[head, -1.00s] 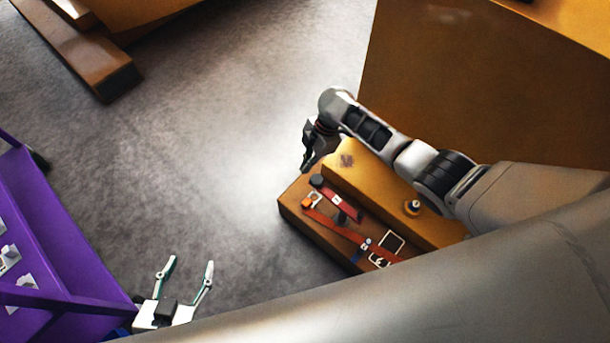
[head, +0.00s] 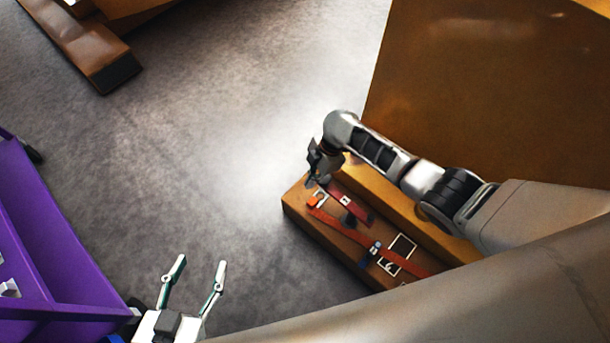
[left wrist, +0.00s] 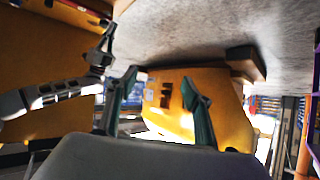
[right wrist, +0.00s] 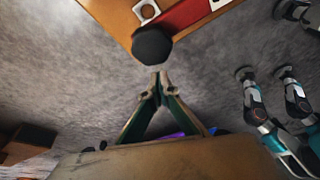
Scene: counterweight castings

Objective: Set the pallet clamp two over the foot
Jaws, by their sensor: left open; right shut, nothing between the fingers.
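The brown foot ledge (head: 297,205) of an orange casting carries red clamp bars. One short red bar (head: 360,210) lies nearer the casting, and a longer red bar (head: 340,228) lies along the ledge. I cannot tell which is clamp two. In the right wrist view, a black round knob (right wrist: 152,46) sits at the end of a red bar (right wrist: 195,12). My right gripper (head: 312,180) is shut and empty at the ledge's far left end; its tips (right wrist: 158,75) appear just short of the knob. My left gripper (head: 200,263) is open and empty over the floor, left of the ledge.
A purple cart (head: 65,270) stands at the left. A tall orange block (head: 480,110) stands behind my right arm, and another brown-orange casting (head: 100,55) is at upper left. Grey floor (head: 220,150) between them is clear.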

